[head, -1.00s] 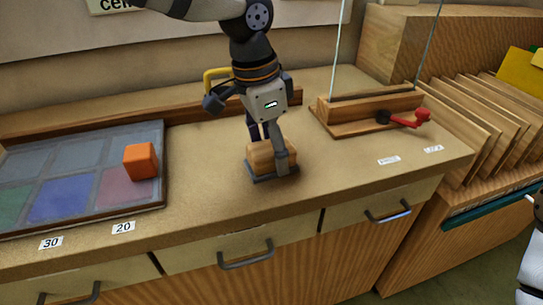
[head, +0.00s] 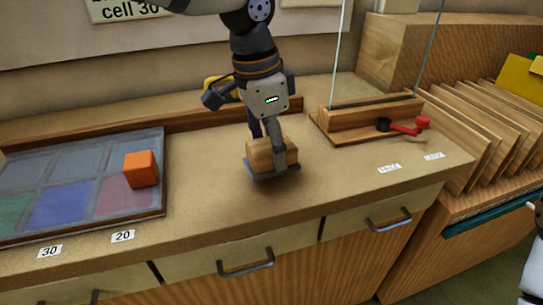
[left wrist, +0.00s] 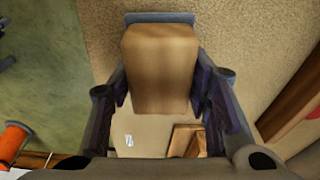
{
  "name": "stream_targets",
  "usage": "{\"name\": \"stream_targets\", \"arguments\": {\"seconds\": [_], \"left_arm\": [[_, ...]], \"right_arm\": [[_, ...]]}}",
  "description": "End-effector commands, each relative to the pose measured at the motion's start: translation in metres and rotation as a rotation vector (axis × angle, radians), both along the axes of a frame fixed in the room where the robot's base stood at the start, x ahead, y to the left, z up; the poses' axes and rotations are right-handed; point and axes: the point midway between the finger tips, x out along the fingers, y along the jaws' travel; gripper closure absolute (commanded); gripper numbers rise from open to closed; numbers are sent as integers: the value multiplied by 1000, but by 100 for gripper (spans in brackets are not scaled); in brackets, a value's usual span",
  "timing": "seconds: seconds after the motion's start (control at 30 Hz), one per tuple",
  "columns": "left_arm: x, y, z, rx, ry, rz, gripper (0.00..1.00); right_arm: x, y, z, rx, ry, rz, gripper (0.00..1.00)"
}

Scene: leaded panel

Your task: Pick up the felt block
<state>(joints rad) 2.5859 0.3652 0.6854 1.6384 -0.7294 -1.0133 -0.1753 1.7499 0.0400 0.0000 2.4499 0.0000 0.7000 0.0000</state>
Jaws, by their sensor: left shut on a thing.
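The felt block is a light wooden block (head: 259,154) with a grey-blue felt layer (head: 262,176) along its underside. My left gripper (head: 269,147) points down and is shut on the wooden part, one finger on the near side and one behind. The block hangs slightly above the counter, roughly level. In the left wrist view the block (left wrist: 160,70) sits between the two fingers, with the felt edge (left wrist: 160,18) showing at its far end. The far finger is partly hidden in the head view.
A leaded panel (head: 110,214) with coloured panes lies on the counter at left, an orange cube (head: 141,169) on it. A wooden stand (head: 370,116) with upright rods and a red-handled crank (head: 423,122) stands at right. The counter front between them is clear.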

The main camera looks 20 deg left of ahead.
Motion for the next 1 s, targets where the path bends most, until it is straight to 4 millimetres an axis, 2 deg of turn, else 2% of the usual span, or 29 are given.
{"name": "stream_targets", "arguments": {"seconds": [0.03, 0.23, 0.4, 0.5, 0.67, 0.9, 0.93, 1.0], "left_arm": [[-4, -4, 16, 0, -12, -3, 86], [-44, -33, 78, 2, -22, -3, 86], [-83, -65, 91, 2, -8, -4, 86], [-98, -76, 98, 2, -5, -2, 86], [-109, -85, 104, 0, -4, 0, 86], [-110, -87, 105, 0, -3, 0, 86], [-110, -87, 105, 0, -3, 0, 58], [-110, -86, 105, 0, -3, 0, 74]], "right_arm": [[3, 0, 3, 0, -13, 0, 60], [18, 0, 16, 0, -68, 0, 60], [16, 0, 15, 0, -61, 0, 60], [16, 0, 14, 0, -59, 0, 60], [16, 0, 14, 0, -59, 0, 60], [16, 0, 14, 0, -59, 0, 60], [16, 0, 14, 0, -59, 0, 60], [16, 0, 14, 0, -59, 0, 60]]}}
